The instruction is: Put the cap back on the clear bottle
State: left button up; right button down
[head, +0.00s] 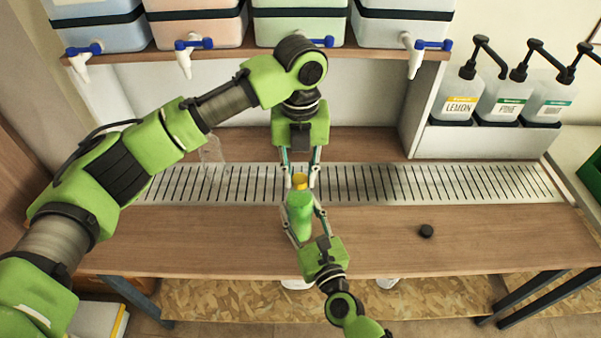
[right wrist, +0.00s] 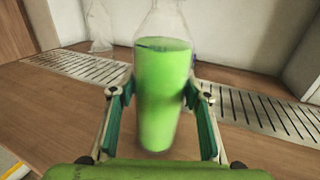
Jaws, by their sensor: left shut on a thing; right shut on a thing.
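A clear bottle with green liquid (head: 300,215) stands at the front edge of the slotted grate. My right gripper (head: 303,208) is shut around its sides; in the right wrist view the bottle (right wrist: 162,95) sits upright between the fingers. My left gripper (head: 299,177) reaches down from above and is shut on a small yellow thing (head: 299,182), likely a cap, at the bottle's top. The bottle's mouth is out of the right wrist view, so I cannot tell whether the yellow piece touches the neck.
A small black round piece (head: 426,231) lies on the wooden counter (head: 470,240) to the right. An empty clear bottle (head: 212,150) stands behind my left arm. Several drums with taps stand on a shelf above. Pump bottles (head: 458,100) stand in a rack at right.

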pick_arm(q)
jog(key=m, duration=0.5)
jog(key=shift+a+m, duration=0.1)
jog(key=shift+m, duration=0.3)
jog(key=m, duration=0.4)
jog(key=shift+w+m, duration=0.1)
jog(key=shift+m, duration=0.2)
jog(key=o, duration=0.8)
jog(key=shift+c, duration=0.2)
notch_tip(320, 180, up, 12)
pick_arm(e)
jog(key=c, duration=1.1)
grip_release()
